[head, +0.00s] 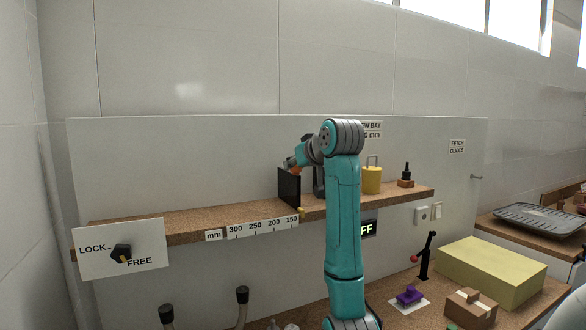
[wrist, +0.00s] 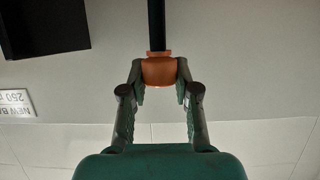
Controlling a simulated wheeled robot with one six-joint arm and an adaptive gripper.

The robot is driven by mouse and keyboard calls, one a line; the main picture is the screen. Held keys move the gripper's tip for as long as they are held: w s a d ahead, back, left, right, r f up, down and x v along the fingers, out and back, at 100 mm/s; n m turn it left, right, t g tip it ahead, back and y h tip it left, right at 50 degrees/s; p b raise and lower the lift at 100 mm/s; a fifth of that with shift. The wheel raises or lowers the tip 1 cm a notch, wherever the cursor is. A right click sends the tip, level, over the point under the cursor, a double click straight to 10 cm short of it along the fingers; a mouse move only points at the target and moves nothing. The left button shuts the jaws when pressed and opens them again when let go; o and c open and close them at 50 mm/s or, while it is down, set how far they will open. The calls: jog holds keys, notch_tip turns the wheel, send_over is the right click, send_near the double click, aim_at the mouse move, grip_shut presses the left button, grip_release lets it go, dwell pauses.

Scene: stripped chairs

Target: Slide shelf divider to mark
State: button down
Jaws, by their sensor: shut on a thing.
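The shelf divider (head: 289,188) is a black upright panel on the cork-topped shelf (head: 190,221). A small yellow pointer (head: 301,211) shows at its foot, just right of the 150 on the scale (head: 254,228), which reads 300 to 150 left to right. My gripper (head: 294,166) is at the divider's top. In the wrist view my gripper (wrist: 160,84) is shut on an orange knob (wrist: 158,70), with the divider's dark edge (wrist: 156,25) beyond.
The lock dial (head: 121,253) has its yellow mark toward FREE. Right of my arm, a yellow canister (head: 371,177) and a black-handled block (head: 405,178) stand on the shelf. Another dark upright (head: 319,181) is partly behind my arm. The shelf left of the divider is clear.

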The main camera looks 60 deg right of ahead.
jog(key=shift+w+a, duration=0.3)
jog(key=shift+a, duration=0.2)
jog(key=shift+w+a, duration=0.2)
jog(key=shift+a, duration=0.05)
jog(key=w+a, duration=0.5)
jog(key=a, duration=0.4)
jog(key=shift+w+a, duration=0.25)
jog(key=shift+w, duration=0.15)
dwell(3.0)
jog(key=c, duration=0.5)
grip_release()
jog(key=shift+c, duration=0.2)
jog(key=shift+s, duration=0.1)
jog(key=shift+v, duration=2.95)
